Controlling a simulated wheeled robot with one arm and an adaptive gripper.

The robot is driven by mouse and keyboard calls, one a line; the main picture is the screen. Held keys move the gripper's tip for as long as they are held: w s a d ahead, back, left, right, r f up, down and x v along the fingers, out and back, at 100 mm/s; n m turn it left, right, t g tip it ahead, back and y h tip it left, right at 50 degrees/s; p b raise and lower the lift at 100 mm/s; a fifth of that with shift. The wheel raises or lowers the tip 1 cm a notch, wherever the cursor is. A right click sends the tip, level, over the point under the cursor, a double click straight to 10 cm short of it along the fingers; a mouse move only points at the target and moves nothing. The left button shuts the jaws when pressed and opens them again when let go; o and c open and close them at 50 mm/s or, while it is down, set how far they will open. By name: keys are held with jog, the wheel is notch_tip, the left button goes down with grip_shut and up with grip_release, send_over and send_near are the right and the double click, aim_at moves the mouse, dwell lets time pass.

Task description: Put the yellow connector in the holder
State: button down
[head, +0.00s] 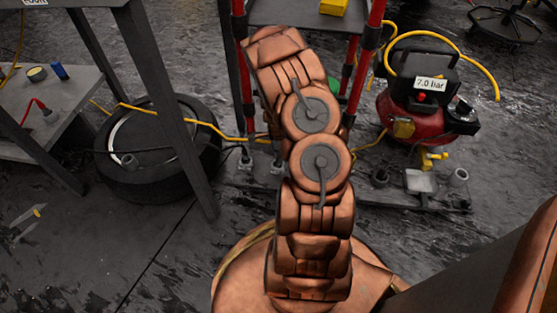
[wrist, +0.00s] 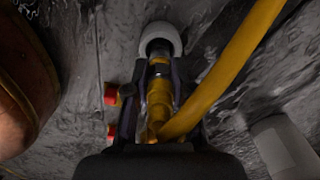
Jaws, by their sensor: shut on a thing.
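In the wrist view my gripper (wrist: 160,100) is shut on the yellow connector (wrist: 159,92), between its two dark fingers. The connector has a dark tip that points away from me, and a thick yellow hose bends off it to the upper right. A pale round holder (wrist: 168,33) lies right at the tip. The dark tip overlaps the pale ring; I cannot tell whether it is inside or only in front of it. In the head view my arm hides the gripper and the held connector.
A pale cylinder (wrist: 284,146) stands at the lower right of the wrist view. In the head view a red and black compressor (head: 428,103) stands at right, red posts (head: 245,75) rise behind my arm, and a tire (head: 160,150) lies at left.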

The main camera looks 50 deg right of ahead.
notch_tip(320, 180, down, 3)
jog(key=shift+r+b, duration=0.2)
jog(key=shift+b, duration=0.2)
jog(key=shift+r, duration=0.1)
jog(key=c, duration=1)
grip_release()
